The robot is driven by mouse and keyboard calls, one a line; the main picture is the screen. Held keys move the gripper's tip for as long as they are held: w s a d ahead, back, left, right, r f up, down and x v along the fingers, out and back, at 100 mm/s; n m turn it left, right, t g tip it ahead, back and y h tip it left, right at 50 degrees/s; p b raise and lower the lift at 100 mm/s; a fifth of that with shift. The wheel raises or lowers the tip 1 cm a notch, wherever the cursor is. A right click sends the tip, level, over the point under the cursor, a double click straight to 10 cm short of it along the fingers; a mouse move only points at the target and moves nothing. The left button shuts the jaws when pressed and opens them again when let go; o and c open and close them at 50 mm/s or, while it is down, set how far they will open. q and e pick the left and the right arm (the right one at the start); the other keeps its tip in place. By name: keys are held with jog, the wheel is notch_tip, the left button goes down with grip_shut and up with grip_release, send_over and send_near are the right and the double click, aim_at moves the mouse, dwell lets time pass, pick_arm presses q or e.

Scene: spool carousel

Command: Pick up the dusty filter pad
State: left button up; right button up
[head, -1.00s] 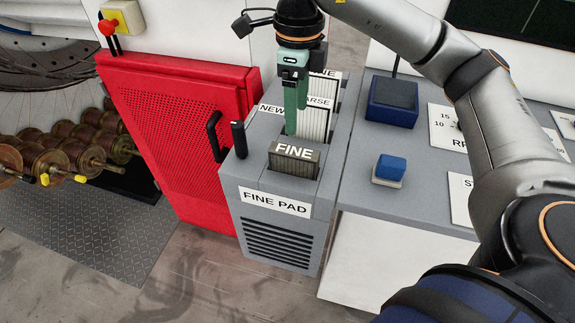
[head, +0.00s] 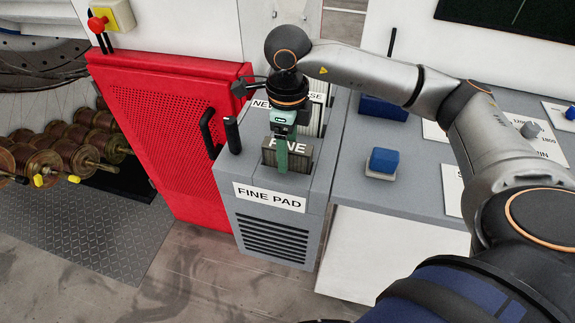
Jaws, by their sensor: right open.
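The dusty filter pad (head: 300,157), dark grey-brown and marked FINE, stands upright in the front slot of the grey filter housing (head: 247,221), above the FINE PAD label. My right gripper (head: 282,160) points down at it from above. One green finger shows in front of the pad's face and covers part of its lettering. The other finger is hidden, so I cannot tell whether it is behind the pad. The gripper is open. My left gripper is not in view.
Lighter pads (head: 313,110) stand in the slots behind, partly covered by my right arm. A black handle (head: 233,135) sticks up left of the slot. The red perforated door (head: 160,130) is to the left. A blue button block (head: 383,160) is on the bench to the right.

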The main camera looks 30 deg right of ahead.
jog(key=shift+c, duration=0.2)
grip_shut()
dwell(0.3)
dwell(0.8)
